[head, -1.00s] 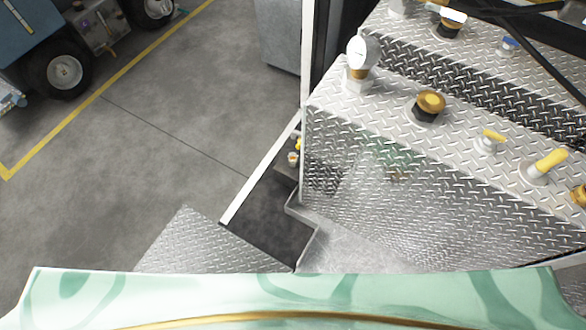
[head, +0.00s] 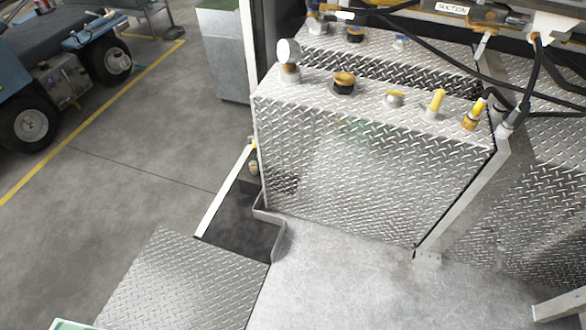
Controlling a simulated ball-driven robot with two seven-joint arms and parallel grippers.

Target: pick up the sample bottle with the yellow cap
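I cannot make out the sample bottle with the yellow cap for certain. A small item with a yellow top (head: 254,164) sits low by the left side of the diamond-plate tank (head: 370,160), partly hidden and too small to identify. On the tank top, toward the right, stand a yellow-handled fitting (head: 437,101) and a brass fitting with a yellow upper part (head: 474,116). Neither of my grippers is in view.
A gauge (head: 289,53) and a brass cap (head: 344,82) stand on the tank top. Black hoses (head: 440,55) cross above at right. The metal floor (head: 340,265) before the tank is clear. A vehicle (head: 60,85) stands at far left.

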